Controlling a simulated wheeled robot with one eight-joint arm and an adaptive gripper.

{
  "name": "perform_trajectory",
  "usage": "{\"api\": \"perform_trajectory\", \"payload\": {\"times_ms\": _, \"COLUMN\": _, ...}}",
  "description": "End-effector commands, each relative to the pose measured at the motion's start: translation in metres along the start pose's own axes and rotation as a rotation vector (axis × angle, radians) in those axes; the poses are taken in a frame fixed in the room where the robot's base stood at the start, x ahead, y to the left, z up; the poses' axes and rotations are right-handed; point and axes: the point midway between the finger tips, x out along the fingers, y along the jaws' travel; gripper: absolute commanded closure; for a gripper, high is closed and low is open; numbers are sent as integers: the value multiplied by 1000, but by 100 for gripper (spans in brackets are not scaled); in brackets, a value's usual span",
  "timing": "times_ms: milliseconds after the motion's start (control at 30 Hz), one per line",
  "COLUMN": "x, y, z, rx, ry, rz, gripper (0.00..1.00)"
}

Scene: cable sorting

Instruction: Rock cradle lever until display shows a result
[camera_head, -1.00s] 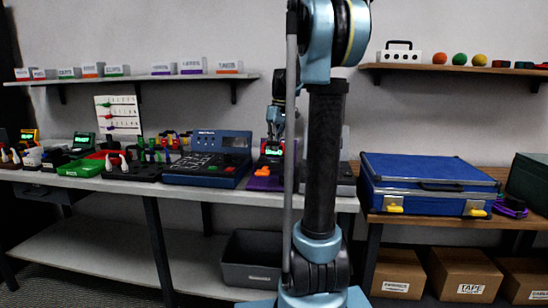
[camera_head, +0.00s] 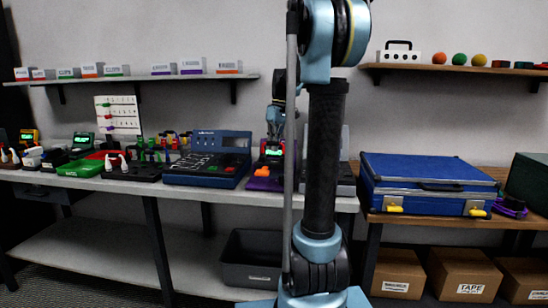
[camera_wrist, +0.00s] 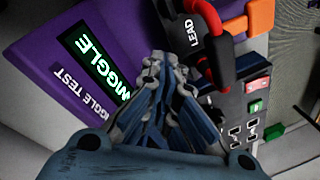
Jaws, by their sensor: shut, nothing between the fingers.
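The purple wiggle tester (camera_wrist: 40,40) stands on the bench and fills the left of the wrist view; it also shows in the head view (camera_head: 262,183). Its lit display (camera_wrist: 92,58) reads "WIGGLE" in pale green letters. A black plug marked "LEAD" (camera_wrist: 192,38) with a red, thick loop (camera_wrist: 212,20) sits right of my fingertips. An orange block (camera_wrist: 261,16) is at the upper right; whether it is the cradle lever I cannot tell. My gripper (camera_wrist: 165,62) is shut and empty, close in front of the tester between display and plug. Whether its fingertips touch anything is unclear.
A dark panel with red and green switches (camera_wrist: 257,86) lies right of my gripper. On the bench, a blue console (camera_head: 207,160) stands left of the tester. A blue case (camera_head: 425,170) lies on the right-hand table. My arm hides part of the bench.

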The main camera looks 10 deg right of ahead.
Motion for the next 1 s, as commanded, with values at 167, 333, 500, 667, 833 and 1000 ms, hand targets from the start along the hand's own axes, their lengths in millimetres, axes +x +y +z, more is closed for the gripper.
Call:
{"api": "perform_trajectory", "payload": {"times_ms": 167, "x": 2, "y": -3, "z": 2, "rx": 0, "ry": 0, "rz": 0, "gripper": 100}}
{"api": "perform_trajectory", "payload": {"times_ms": 333, "x": 5, "y": -5, "z": 5, "rx": 0, "ry": 0, "rz": 0, "gripper": 100}}
{"api": "perform_trajectory", "payload": {"times_ms": 500, "x": 5, "y": -5, "z": 5, "rx": 0, "ry": 0, "rz": 0, "gripper": 100}}
{"api": "perform_trajectory", "payload": {"times_ms": 667, "x": 5, "y": -5, "z": 5, "rx": 0, "ry": 0, "rz": 0, "gripper": 100}}
{"api": "perform_trajectory", "payload": {"times_ms": 833, "x": 6, "y": -6, "z": 5, "rx": -1, "ry": 0, "rz": 0, "gripper": 100}}
{"api": "perform_trajectory", "payload": {"times_ms": 1000, "x": 7, "y": -6, "z": 6, "rx": -1, "ry": 0, "rz": 0, "gripper": 100}}
